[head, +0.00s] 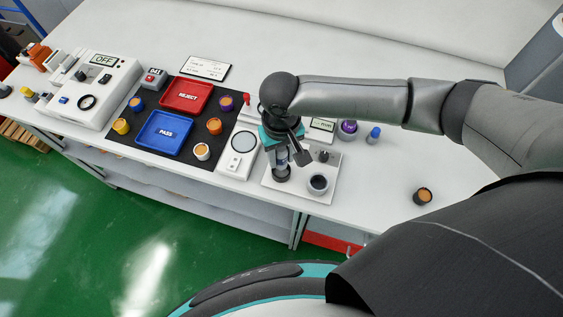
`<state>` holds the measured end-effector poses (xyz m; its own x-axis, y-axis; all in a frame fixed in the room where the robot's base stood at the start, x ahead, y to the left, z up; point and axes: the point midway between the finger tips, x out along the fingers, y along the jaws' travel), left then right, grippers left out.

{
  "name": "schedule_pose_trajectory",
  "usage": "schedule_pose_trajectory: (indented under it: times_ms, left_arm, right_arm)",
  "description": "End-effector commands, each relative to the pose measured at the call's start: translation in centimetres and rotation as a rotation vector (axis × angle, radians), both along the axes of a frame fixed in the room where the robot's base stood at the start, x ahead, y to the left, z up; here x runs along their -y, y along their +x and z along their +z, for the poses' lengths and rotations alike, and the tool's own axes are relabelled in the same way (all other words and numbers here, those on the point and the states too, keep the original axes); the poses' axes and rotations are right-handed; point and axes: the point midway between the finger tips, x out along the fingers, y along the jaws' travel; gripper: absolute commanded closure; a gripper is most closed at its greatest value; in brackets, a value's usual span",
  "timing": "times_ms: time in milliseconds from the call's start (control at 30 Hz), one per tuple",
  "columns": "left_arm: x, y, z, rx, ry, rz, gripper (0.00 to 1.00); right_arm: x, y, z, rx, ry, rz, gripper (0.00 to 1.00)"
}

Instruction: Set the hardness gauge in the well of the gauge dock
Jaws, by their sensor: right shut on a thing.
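My right gripper (281,155) reaches down over the white plate of the gauge dock (297,195), near its left side. It is shut on a slim upright thing that looks like the hardness gauge (282,164), mostly hidden by the fingers. Directly below it is a dark round piece (281,175) at the plate. I cannot tell whether this is the gauge's foot or the rim of the well, nor whether the gauge is seated. A dark cup with a grey-blue top (318,183) stands at the plate's front right. My left gripper is not in view.
A white device with a round pad (242,142) stands just left of the dock. A blue PASS tray (165,133) and red REJECT tray (187,96) lie further left among several small pots. A dark pot with an orange top (423,195) stands at right.

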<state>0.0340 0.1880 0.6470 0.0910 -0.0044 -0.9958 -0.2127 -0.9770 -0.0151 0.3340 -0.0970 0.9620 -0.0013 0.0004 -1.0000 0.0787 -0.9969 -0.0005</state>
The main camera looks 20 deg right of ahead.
Motion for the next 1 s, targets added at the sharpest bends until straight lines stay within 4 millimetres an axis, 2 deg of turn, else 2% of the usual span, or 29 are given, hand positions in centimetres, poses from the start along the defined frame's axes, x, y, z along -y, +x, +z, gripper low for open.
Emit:
schedule_pose_trajectory:
  times_ms: [100, 200, 633, 667, 900, 1000]
  left_arm:
    - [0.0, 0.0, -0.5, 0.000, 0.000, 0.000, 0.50]
    - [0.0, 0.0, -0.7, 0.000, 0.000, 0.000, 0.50]
    - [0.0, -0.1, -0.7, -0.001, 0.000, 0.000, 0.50]
    - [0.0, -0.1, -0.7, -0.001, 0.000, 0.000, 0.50]
    - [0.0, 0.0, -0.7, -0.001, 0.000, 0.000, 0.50]
    - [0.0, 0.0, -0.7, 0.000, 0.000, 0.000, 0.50]
  right_arm:
    - [0.0, -0.1, -2.1, -0.002, -0.002, -0.001, 1.00]
    - [0.0, 0.0, -3.3, -0.001, -0.001, -0.001, 1.00]
    - [0.0, -0.1, -3.9, -0.001, 0.000, 0.000, 1.00]
    - [0.0, -0.1, -3.9, -0.002, 0.000, 0.000, 0.60]
    - [0.0, -0.1, -3.9, -0.001, -0.001, 0.000, 0.33]
    - [0.0, -0.1, -3.9, -0.001, -0.001, 0.000, 0.31]
